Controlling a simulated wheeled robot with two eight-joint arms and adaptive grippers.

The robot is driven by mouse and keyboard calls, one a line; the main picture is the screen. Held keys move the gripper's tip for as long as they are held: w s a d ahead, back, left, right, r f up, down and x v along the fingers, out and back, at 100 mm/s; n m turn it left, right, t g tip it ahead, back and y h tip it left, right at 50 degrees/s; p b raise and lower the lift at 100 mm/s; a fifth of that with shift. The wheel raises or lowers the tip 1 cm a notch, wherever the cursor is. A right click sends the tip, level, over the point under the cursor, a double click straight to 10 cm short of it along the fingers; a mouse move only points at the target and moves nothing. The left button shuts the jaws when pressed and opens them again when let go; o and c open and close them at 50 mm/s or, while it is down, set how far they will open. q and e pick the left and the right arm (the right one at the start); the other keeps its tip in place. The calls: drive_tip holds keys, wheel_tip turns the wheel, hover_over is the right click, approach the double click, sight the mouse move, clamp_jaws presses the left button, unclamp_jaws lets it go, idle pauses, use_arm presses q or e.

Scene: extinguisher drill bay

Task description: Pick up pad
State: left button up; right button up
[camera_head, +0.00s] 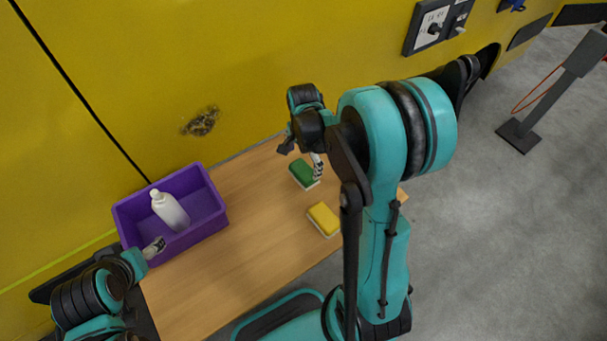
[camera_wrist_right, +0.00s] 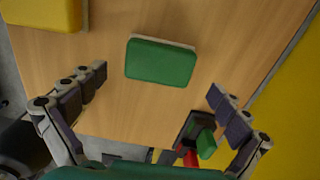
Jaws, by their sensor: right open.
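A green pad (camera_head: 303,174) with a pale underside lies flat on the wooden table (camera_head: 235,265). A yellow pad (camera_head: 323,219) lies apart from it, nearer me. My right gripper (camera_head: 302,158) is open and empty above the table by the green pad. In the right wrist view, the green pad (camera_wrist_right: 160,62) lies ahead, between and beyond the spread fingers (camera_wrist_right: 158,83), and the yellow pad (camera_wrist_right: 45,14) is cut off at the top left. My left gripper (camera_head: 153,248) is beside the purple crate; its finger opening is unclear.
The purple crate (camera_head: 218,216) holds a white bottle (camera_head: 170,211) at the table's left end. A yellow wall (camera_head: 150,90) runs behind the table. In the right wrist view, a dark item with green and red parts (camera_wrist_right: 205,145) shows beyond the table edge. Grey floor lies right.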

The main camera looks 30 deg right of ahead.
sight(303, 170)
wheel_tip(303, 170, down, 5)
drive_tip(key=shift+b, duration=1)
drive_tip(key=shift+r, duration=0.1)
drive_tip(key=shift+c, duration=0.3)
drive_tip(key=c, duration=1.1)
drive_tip(key=shift+o, duration=0.2)
drive_tip(key=shift+r, duration=0.1)
wheel_tip(303, 170, up, 10)
drive_tip(key=p, duration=0.3)
drive_tip(key=shift+p, duration=0.35)
